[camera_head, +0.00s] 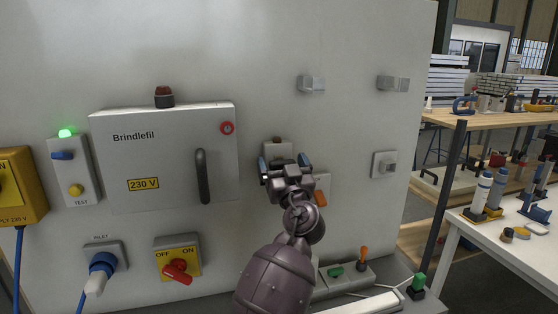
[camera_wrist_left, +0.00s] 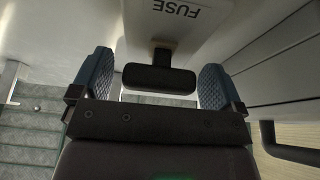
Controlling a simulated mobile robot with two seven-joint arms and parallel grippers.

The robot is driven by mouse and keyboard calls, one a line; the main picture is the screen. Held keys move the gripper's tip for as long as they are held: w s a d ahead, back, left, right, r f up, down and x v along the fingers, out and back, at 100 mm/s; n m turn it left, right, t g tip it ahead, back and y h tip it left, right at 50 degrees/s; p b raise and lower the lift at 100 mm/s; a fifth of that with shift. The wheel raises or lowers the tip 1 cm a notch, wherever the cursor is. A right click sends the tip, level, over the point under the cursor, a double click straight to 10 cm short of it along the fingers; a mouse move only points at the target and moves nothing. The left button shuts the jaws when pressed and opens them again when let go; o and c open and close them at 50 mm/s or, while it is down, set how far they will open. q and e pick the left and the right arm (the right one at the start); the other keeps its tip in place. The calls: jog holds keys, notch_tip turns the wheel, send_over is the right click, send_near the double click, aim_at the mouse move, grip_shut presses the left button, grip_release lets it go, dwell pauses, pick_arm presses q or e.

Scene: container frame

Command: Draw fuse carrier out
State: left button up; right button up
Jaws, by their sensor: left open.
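The fuse carrier shows in the left wrist view as a dark T-shaped handle (camera_wrist_left: 158,79) standing out from a pale housing marked FUSE (camera_wrist_left: 185,22). My left gripper (camera_wrist_left: 158,82) is open, with one blue ribbed finger on each side of the handle and a visible gap on both sides. In the head view my left gripper (camera_head: 284,163) is in front of the fuse housing (camera_head: 278,150) on the grey panel and hides the handle. My right gripper is not in view.
Left of the gripper is a grey Brindlefil cabinet (camera_head: 130,160) with a dark bar handle (camera_head: 203,177). A yellow OFF/ON switch (camera_head: 178,258) with a red knob and a blue inlet plug (camera_head: 101,268) sit below. A ledge with a green button (camera_head: 335,271) lies below right.

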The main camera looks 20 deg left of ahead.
pick_arm(q)
jog(key=shift+c, duration=0.7)
jog(key=c, duration=1.1)
jog(key=shift+d+b, duration=0.15)
jog(key=shift+b, duration=0.15)
jog(key=shift+c, duration=0.2)
jog(key=s+d+b, duration=0.1)
jog(key=s+b, duration=0.1)
jog(key=b, duration=0.1)
jog(key=shift+s+d+b, duration=0.1)
jog(key=shift+d+b, duration=0.1)
jog(key=shift+b, duration=0.1)
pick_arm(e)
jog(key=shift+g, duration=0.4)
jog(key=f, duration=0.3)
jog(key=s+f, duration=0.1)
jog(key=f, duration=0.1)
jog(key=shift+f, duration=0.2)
